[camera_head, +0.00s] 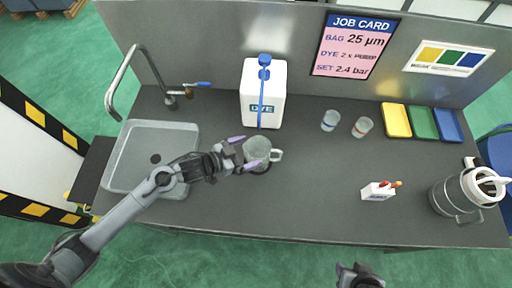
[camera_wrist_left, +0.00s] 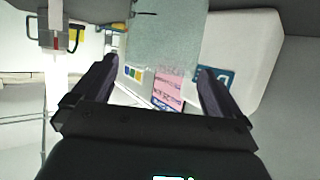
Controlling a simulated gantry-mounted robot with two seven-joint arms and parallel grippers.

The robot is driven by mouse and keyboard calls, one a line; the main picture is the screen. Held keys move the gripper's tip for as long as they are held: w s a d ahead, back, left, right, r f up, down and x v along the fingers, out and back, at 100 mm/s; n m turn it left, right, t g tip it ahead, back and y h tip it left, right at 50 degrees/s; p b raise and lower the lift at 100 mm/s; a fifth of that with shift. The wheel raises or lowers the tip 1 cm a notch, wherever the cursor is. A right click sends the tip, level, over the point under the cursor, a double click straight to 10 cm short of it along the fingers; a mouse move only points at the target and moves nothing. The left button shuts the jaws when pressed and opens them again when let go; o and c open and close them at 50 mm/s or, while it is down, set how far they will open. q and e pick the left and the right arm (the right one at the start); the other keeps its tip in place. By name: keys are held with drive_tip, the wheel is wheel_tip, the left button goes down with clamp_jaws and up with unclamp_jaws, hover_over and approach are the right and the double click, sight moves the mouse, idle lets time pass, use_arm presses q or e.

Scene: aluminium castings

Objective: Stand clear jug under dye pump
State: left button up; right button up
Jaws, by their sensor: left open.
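The clear jug (camera_head: 258,151), greyish with a handle on its right, stands on the dark bench just in front of the dye pump. The dye pump is a white container (camera_head: 248,98) with a blue pump head (camera_head: 264,60) and a blue DYE label. My left gripper (camera_head: 245,152) is open, its purple fingers at the jug's left side. In the left wrist view, a translucent surface, apparently the jug (camera_wrist_left: 165,45), shows beyond the open fingers, with the white container (camera_wrist_left: 248,45) to the right. My right gripper (camera_head: 358,275) is at the bottom edge, its fingers unclear.
A sink (camera_head: 125,178) with a tap (camera_head: 170,97) is at left. Two small cups (camera_head: 330,120) (camera_head: 362,127), coloured trays (camera_head: 396,120), a small white box (camera_head: 377,191) and a large lidded jug (camera_head: 457,195) stand to the right. The front middle of the bench is clear.

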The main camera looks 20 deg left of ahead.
use_arm(q)
drive_tip(key=s+a+n+g+y, duration=0.1)
drive_tip(key=s+n+g+y, duration=0.1)
drive_tip(key=s, duration=0.9)
drive_tip(key=s+a+n+g+y, duration=0.2)
drive_tip(key=s+g+y, duration=0.3)
drive_tip(key=s, duration=0.5)
drive_tip(key=shift+s+a+r+n+y, duration=0.25)
drive_tip(key=shift+s+r+n+y, duration=0.15)
drive_tip(key=shift+n, duration=0.2)
drive_tip(key=shift+w, duration=0.1)
wheel_tip(320, 180, up, 21)
drive_tip(key=p, duration=2)
drive_tip(key=shift+f+p, duration=0.2)
drive_tip(key=shift+p, duration=0.2)
drive_tip(key=shift+f, duration=0.15)
